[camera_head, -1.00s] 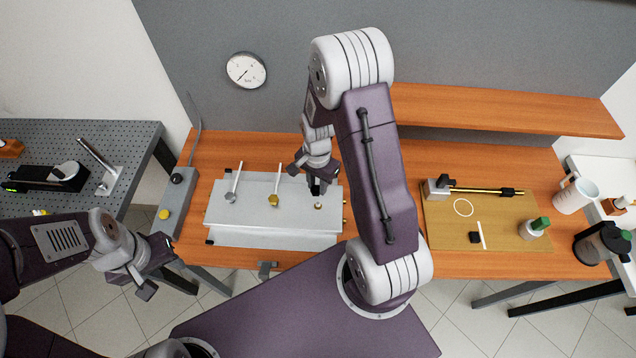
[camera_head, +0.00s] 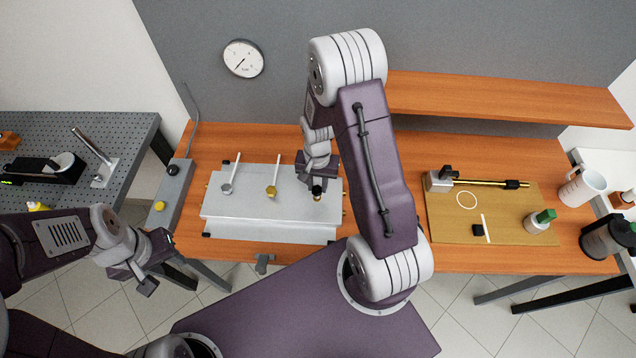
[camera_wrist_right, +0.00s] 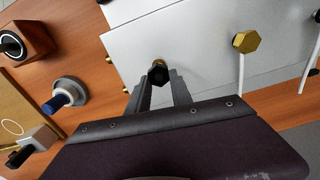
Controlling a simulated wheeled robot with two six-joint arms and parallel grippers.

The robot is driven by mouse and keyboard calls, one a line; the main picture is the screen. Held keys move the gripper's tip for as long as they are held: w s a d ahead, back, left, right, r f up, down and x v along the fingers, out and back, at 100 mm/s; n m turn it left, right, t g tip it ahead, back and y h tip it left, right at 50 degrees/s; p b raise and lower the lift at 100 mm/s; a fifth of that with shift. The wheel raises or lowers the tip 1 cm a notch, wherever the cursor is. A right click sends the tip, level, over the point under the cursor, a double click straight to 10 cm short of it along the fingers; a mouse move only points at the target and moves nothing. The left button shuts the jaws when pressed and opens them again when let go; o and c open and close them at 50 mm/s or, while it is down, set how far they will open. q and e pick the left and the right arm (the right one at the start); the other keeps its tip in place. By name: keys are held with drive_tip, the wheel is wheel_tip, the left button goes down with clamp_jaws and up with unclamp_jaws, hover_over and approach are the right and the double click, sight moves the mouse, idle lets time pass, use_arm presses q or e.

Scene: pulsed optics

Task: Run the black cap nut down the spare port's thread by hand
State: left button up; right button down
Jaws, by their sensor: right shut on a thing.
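My right gripper (camera_head: 317,184) is above the right end of the pale metal box (camera_head: 250,210). In the right wrist view, my right gripper (camera_wrist_right: 158,88) is shut on the black cap nut (camera_wrist_right: 158,74). A brass edge of the spare port (camera_wrist_right: 158,62) shows right at the nut. The fingers and nut hide most of the port, so I cannot tell how far the nut sits on the thread. My left gripper (camera_head: 158,264) is open and empty, left of the table's front edge.
Two capped ports with pale stems, one grey (camera_head: 227,188) and one brass (camera_head: 272,190), stand on the box left of my right gripper. A control box with a yellow button (camera_head: 160,206) is at the table's left. A tan board (camera_head: 510,220) with small parts lies right.

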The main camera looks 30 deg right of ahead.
drive_tip(key=n, duration=0.3)
drive_tip(key=shift+w+a+p, duration=0.1)
drive_tip(key=shift+a+p, duration=0.05)
drive_tip(key=shift+p, duration=0.15)
drive_tip(key=shift+n, duration=1.8)
drive_tip(key=shift+a+n+p, duration=0.15)
drive_tip(key=shift+n+p, duration=0.15)
drive_tip(key=shift+n, duration=0.9)
drive_tip(key=shift+f+b, duration=0.55)
drive_tip(key=shift+f, duration=0.25)
